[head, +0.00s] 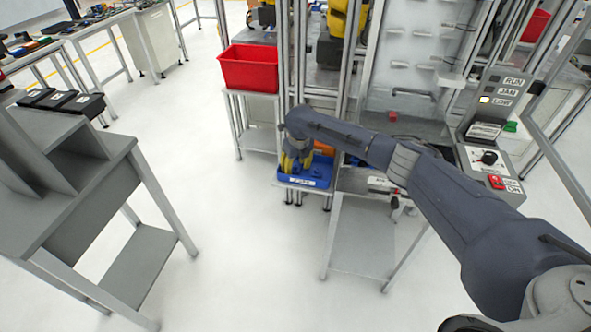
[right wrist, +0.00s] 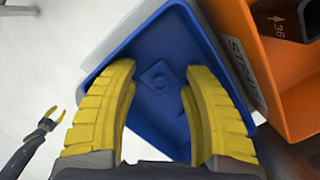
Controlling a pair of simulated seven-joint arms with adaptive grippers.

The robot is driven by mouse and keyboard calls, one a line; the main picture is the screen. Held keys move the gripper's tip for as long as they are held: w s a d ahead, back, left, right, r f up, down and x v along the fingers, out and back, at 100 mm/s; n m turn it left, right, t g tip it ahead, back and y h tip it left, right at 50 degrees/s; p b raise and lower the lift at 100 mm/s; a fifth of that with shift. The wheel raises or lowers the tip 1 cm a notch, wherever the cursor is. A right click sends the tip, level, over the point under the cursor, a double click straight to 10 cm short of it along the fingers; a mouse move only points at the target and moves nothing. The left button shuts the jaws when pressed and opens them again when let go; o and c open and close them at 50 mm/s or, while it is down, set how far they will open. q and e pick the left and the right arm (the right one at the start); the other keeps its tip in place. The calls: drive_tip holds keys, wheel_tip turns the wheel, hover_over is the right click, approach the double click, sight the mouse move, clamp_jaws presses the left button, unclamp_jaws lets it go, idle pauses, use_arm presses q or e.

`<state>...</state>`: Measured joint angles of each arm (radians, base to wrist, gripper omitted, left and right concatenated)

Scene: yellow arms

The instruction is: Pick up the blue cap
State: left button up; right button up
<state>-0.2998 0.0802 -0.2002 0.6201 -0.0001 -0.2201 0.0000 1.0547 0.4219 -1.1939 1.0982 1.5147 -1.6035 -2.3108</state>
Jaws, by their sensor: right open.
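The blue cap (right wrist: 159,76), a small squarish piece with a round raised centre, lies on the floor of a blue bin (right wrist: 205,45) in the right wrist view. In the head view the blue bin (head: 320,172) stands on a stand at the centre; the cap is hidden there. My right gripper (head: 294,166) points down into the bin. In the right wrist view its yellow fingers (right wrist: 158,88) are apart, one on each side of the cap, with nothing between them gripped. My left gripper (right wrist: 50,117) shows small at the lower left of that view, its fingers apart.
An orange bin (right wrist: 240,50) stands right beside the blue bin. A red bin (head: 249,70) sits on a stand behind. A machine with a control panel (head: 488,158) is to the right. A grey workbench (head: 75,190) stands at left, with open floor between.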

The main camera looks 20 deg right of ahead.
clamp_jaws()
idle(0.5)
